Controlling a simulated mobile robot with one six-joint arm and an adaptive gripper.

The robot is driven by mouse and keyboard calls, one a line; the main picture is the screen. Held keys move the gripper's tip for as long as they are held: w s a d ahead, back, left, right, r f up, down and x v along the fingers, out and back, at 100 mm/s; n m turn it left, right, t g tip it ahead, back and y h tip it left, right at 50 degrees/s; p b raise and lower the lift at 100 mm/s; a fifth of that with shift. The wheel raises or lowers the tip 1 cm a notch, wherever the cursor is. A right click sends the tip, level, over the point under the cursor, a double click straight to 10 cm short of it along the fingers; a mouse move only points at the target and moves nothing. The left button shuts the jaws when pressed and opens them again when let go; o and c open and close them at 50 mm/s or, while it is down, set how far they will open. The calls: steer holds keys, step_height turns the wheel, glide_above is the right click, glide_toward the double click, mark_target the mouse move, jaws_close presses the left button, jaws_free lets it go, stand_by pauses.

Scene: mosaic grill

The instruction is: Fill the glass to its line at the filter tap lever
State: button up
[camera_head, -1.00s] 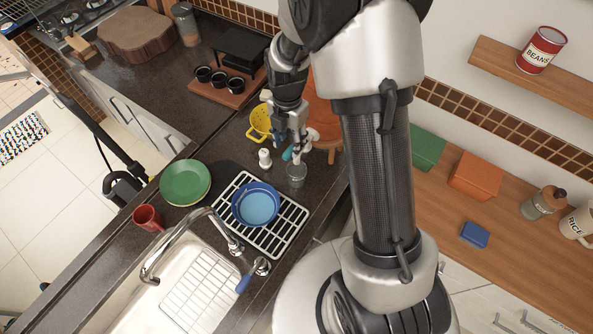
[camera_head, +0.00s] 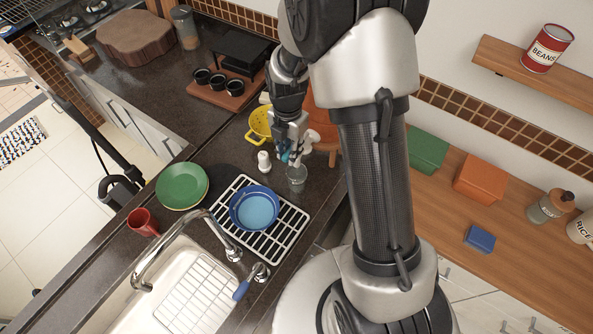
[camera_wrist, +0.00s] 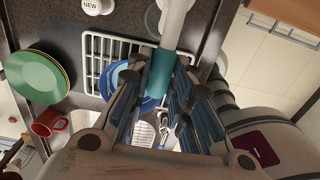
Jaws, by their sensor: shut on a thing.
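The clear glass (camera_head: 297,178) stands upright on the dark counter, just beyond the drying rack and below my gripper (camera_head: 288,153). Its line and water level are too small to make out. The filter tap lever is a teal grip (camera_head: 285,157) on a pale stem, held at my fingertips. In the wrist view, my gripper (camera_wrist: 165,88) has its two fingers closed around the teal lever (camera_wrist: 158,74), and the pale stem (camera_wrist: 178,22) runs up from it. My arm and hand hide most of the tap.
A blue bowl (camera_head: 257,211) sits on the white rack (camera_head: 290,233) close to the glass. A small white bottle (camera_head: 264,162) and yellow colander (camera_head: 259,125) stand nearby. Green plates (camera_head: 182,186), a red mug (camera_head: 143,222) and the sink faucet (camera_head: 165,240) lie to the left and front.

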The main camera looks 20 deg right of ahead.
steer(key=shift+c, duration=1.1)
steer(key=shift+r, duration=0.15)
steer(key=shift+w+r+p, duration=0.1)
steer(key=shift+r+p, duration=0.55)
steer(key=shift+r, duration=0.15)
steer(key=shift+f, duration=0.15)
stand_by(5.8)
